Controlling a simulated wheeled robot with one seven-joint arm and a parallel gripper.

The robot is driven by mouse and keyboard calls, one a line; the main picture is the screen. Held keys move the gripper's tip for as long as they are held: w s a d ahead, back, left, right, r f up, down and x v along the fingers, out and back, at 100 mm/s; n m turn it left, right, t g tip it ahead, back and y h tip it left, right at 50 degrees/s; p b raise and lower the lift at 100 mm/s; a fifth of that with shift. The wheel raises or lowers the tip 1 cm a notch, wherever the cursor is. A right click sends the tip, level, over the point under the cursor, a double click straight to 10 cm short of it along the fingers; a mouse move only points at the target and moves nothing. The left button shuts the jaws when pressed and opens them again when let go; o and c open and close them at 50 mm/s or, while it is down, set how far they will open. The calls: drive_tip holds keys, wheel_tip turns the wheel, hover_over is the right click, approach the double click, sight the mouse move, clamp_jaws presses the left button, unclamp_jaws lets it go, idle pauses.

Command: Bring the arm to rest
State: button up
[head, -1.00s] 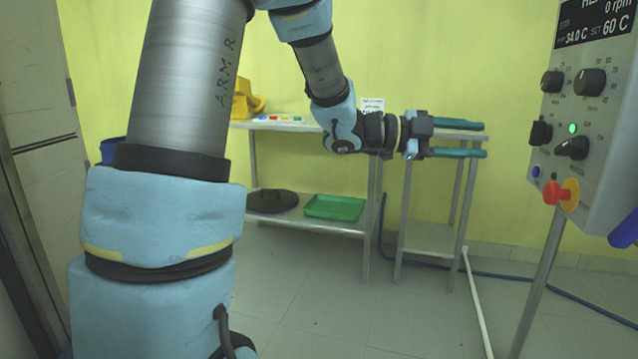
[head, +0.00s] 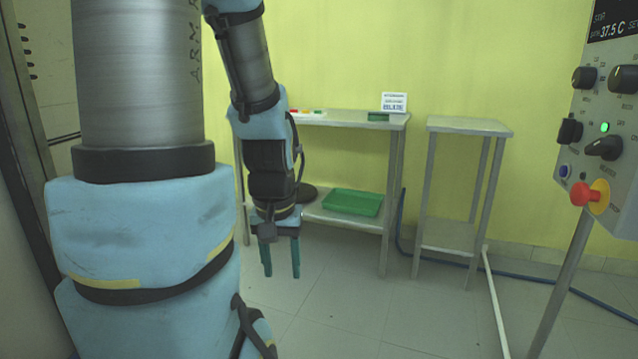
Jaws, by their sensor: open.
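My gripper (head: 282,272) hangs at the end of my arm left of the picture's middle, its two teal fingers pointing down. The fingers are apart with nothing between them. The gripper is in front of the steel shelf table (head: 345,121), and the floor shows behind its fingertips. My upper arm and elbow fill the left side of the view.
A control panel (head: 600,140) with knobs and a red stop button (head: 583,193) stands at right. A small bare side table (head: 468,126) is at centre right. A green tray (head: 352,202) lies on the lower shelf. A blue hose (head: 540,285) crosses the floor.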

wheel_tip(320, 180, up, 26)
drive_tip(key=p, duration=2.4)
drive_tip(key=shift+w+r, duration=0.2)
drive_tip(key=shift+w, duration=0.05)
